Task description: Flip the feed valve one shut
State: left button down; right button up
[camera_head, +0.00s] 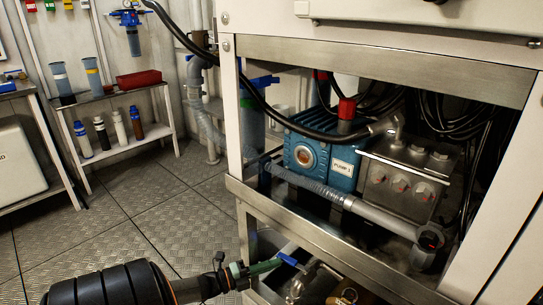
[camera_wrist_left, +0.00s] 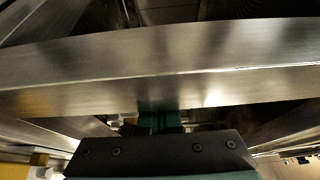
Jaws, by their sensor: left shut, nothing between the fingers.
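A small blue lever (camera_head: 287,258) shows below the frame's lower steel rail in the head view, above metal pipework (camera_head: 300,284). It looks like the handle of feed valve one, but I can read no label on it. My left gripper (camera_head: 272,265) comes in from the lower left with its green fingers shut and empty. Their tips are at or very near the lever; I cannot tell if they touch. In the left wrist view the green fingers (camera_wrist_left: 158,118) reach under a steel rail (camera_wrist_left: 160,65), and the lever is hidden. My right gripper is not in view.
The lower steel rail (camera_head: 330,235) crosses just above the gripper. Above it sit a blue pump (camera_head: 325,155) marked PUMP 1, a grey hose (camera_head: 310,186) and a metal block (camera_head: 400,185). A shelf with bottles (camera_head: 120,150) stands back left. The floor (camera_head: 120,210) between is clear.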

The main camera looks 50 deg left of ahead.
pick_arm(q)
jog(key=shift+w+a, duration=0.15)
dwell(0.5)
jog(key=p+v, duration=0.1)
jog(key=v, duration=1.1)
jog(key=shift+s+p, duration=0.3)
